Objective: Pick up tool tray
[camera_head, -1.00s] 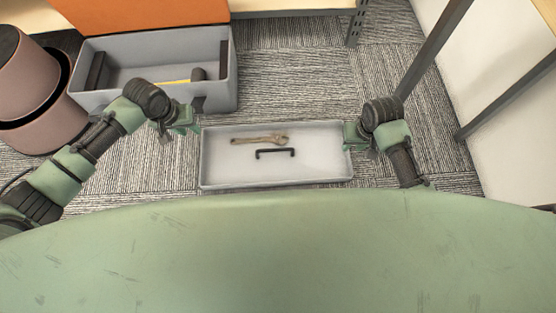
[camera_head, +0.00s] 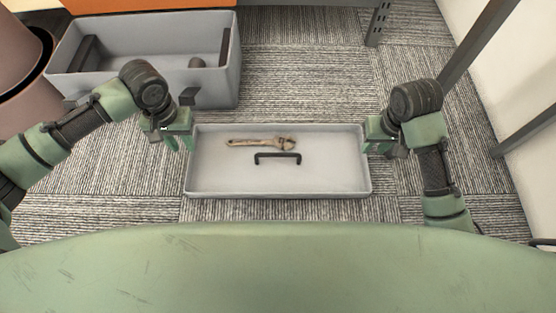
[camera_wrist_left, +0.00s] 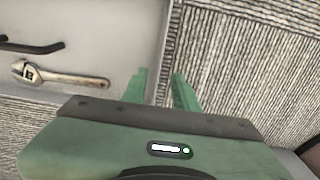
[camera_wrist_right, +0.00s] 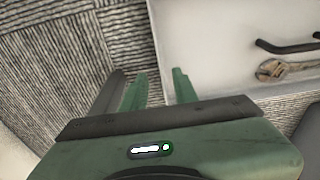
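The light grey tool tray (camera_head: 225,178) lies on the carpet in front of me. In it are a worn adjustable wrench (camera_head: 258,142) and a black handle-shaped bar (camera_head: 277,157). My left gripper (camera_head: 179,143) is open at the tray's left end. In the left wrist view its fingers (camera_wrist_left: 162,90) appear on either side of the tray's end wall. My right gripper (camera_head: 371,146) is open at the right end. In the right wrist view its fingers (camera_wrist_right: 158,90) appear on either side of that wall. Finger contact with the tray cannot be told.
A larger grey bin (camera_head: 165,90) stands behind and left of the tray. A pinkish round container (camera_head: 20,95) is at the far left. A dark metal post (camera_head: 478,45) and a white wall (camera_head: 525,85) are at the right.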

